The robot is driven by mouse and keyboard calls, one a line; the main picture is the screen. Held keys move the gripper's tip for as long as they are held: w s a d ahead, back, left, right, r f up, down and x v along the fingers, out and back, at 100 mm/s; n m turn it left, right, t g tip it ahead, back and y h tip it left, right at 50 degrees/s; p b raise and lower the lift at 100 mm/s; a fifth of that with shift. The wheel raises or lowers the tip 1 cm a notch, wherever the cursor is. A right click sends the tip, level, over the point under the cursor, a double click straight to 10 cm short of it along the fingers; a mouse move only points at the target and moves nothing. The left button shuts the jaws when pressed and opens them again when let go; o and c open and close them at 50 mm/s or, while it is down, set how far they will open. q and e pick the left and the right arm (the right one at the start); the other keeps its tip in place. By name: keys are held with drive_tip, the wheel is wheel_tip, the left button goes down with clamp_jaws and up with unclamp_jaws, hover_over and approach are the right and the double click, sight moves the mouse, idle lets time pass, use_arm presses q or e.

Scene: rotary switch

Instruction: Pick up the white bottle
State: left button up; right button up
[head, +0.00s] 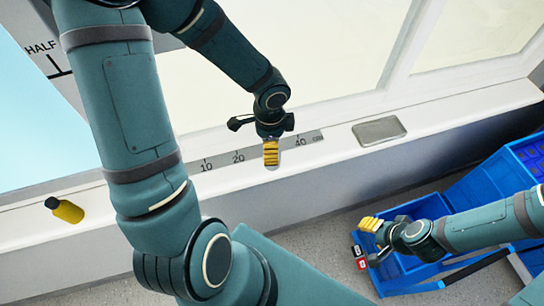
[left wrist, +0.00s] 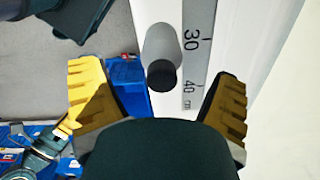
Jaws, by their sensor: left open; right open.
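The white bottle (left wrist: 162,42), shaded grey and with a black cap, shows in the left wrist view beside a printed scale on the ledge. My left gripper (left wrist: 156,76) is open, with one yellow-padded finger on each side of the bottle and gaps between. In the head view my left gripper (head: 270,152) is above the ledge scale and hides most or all of the bottle. My right gripper (head: 369,241) is open and empty at the lower right, over the near edge of a blue crate.
A yellow bottle with a black cap (head: 68,211) is on the white ledge (head: 340,165) at the left. A grey plate (head: 379,130) lies farther right on it. Blue crates (head: 480,180) stand at the right. Small red-and-black items (head: 360,264) are near my right gripper.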

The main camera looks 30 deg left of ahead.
use_arm(q)
drive_tip(key=f, duration=0.2)
drive_tip(key=f+b, duration=0.1)
drive_tip(key=shift+w+f, duration=0.2)
drive_tip(key=shift+f, duration=0.15)
drive_tip(key=c, duration=1.3)
drive_tip(key=shift+c, duration=0.2)
